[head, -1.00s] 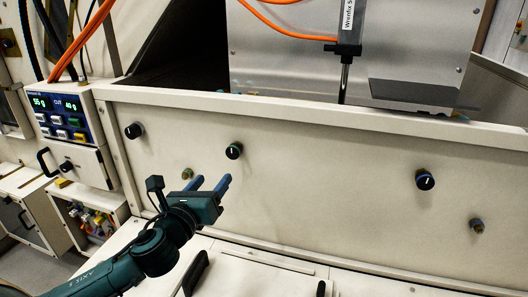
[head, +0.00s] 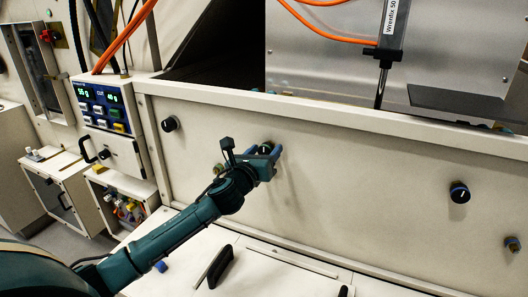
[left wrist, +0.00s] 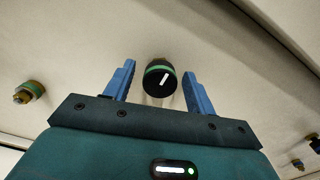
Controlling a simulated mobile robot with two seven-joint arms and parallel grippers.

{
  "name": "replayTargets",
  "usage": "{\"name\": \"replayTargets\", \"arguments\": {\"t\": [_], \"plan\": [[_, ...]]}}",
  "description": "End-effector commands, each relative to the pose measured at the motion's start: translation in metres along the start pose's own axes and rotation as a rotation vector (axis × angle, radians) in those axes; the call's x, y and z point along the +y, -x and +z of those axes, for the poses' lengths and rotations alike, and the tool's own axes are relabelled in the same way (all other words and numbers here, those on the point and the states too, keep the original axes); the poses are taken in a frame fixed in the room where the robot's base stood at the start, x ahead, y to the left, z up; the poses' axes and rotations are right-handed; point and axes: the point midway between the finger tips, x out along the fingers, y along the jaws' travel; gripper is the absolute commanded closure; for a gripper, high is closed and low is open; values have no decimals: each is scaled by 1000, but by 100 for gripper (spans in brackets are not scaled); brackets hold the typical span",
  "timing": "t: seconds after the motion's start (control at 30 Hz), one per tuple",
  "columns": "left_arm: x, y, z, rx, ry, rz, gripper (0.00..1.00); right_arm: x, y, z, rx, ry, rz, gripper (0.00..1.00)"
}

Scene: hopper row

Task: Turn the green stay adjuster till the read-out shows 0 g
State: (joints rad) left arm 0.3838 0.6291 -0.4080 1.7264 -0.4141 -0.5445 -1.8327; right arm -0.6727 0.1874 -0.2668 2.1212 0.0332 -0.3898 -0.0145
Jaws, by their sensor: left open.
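A black knob with a green ring (left wrist: 160,78) and a white pointer mark is on the cream front panel; I take it as the green stay adjuster. The mark leans slightly right of upright in the left wrist view. My left gripper (head: 265,151) is open, with its blue fingers on either side of this knob, which is partly hidden in the head view (head: 264,149). In the left wrist view gaps show between the knob and both fingers. The read-out (head: 98,96) shows green digits, seemingly 55 g on the left and 40 g on the right. My right gripper is not in view.
A brass fitting with a green collar (left wrist: 28,92) is left of the knob. A plain black knob (head: 170,124) sits farther left, a blue-ringed knob (head: 460,192) far right. A ledge with a black handle (head: 221,267) lies below.

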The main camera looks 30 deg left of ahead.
Motion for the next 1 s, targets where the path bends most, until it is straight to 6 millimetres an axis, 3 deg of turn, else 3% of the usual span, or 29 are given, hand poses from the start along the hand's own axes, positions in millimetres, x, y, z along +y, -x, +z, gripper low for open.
{"name": "replayTargets", "arguments": {"t": [0.23,0.77,1.0], "plan": [[0,0,0,1,1,-1,45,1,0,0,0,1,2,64],[0,0,0,1,1,0,88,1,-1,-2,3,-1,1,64],[0,0,0,1,22,0,89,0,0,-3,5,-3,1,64]]}}
